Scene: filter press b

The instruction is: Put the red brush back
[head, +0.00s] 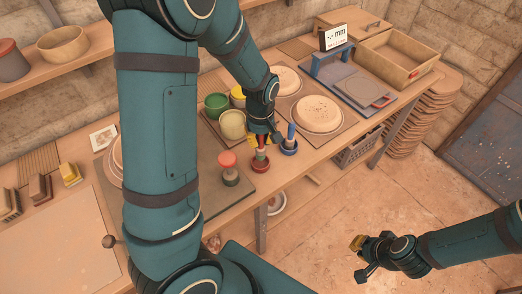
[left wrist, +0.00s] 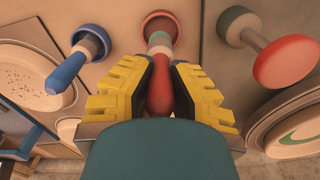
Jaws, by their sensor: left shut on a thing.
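The red brush (left wrist: 158,92) has a red handle with a pale and green band at its far end. My left gripper (head: 261,139) is shut around the handle, with yellow finger pads on both sides in the left wrist view (left wrist: 158,85). The small red cup (head: 260,166) is directly under the brush; it also shows at the brush's far end in the left wrist view (left wrist: 160,20). The brush end overlaps the cup; I cannot tell how deep it sits. My right gripper (head: 359,258) is open and empty over the floor, away from the bench.
A blue brush (head: 291,132) stands in a blue cup (head: 288,149) just right of the red cup. A red-topped tool (head: 228,165) stands to the left. Green and yellow pots (head: 216,105) and round plates (head: 319,113) are behind. The bench's front edge is close.

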